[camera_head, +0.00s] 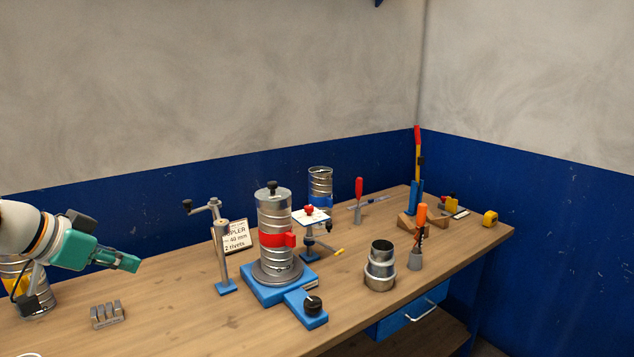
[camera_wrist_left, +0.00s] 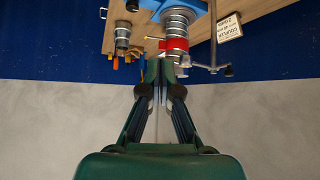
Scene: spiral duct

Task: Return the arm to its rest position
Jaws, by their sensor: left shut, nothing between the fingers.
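My left arm comes in from the left in the head view, and its teal gripper (camera_head: 122,262) is over the left part of the workbench. The gripper is shut and empty, and it points right. In the left wrist view the two dark fingers (camera_wrist_left: 160,72) come together at the tips. That view is upside down and shows the bench beyond the fingers. My right gripper is in neither view. A spiral duct (camera_head: 274,215) with a red clamp (camera_head: 277,240) stands upright on a blue base (camera_head: 262,290), right of my left gripper and apart from it.
A crank post (camera_head: 222,255), a sign (camera_head: 236,237) and a small grey metal block (camera_head: 107,314) are nearest my gripper. A metal reducer (camera_head: 380,268), a second duct piece (camera_head: 320,186), hand tools and a yellow tape measure (camera_head: 490,218) stand farther right. The bench's front left is mostly clear.

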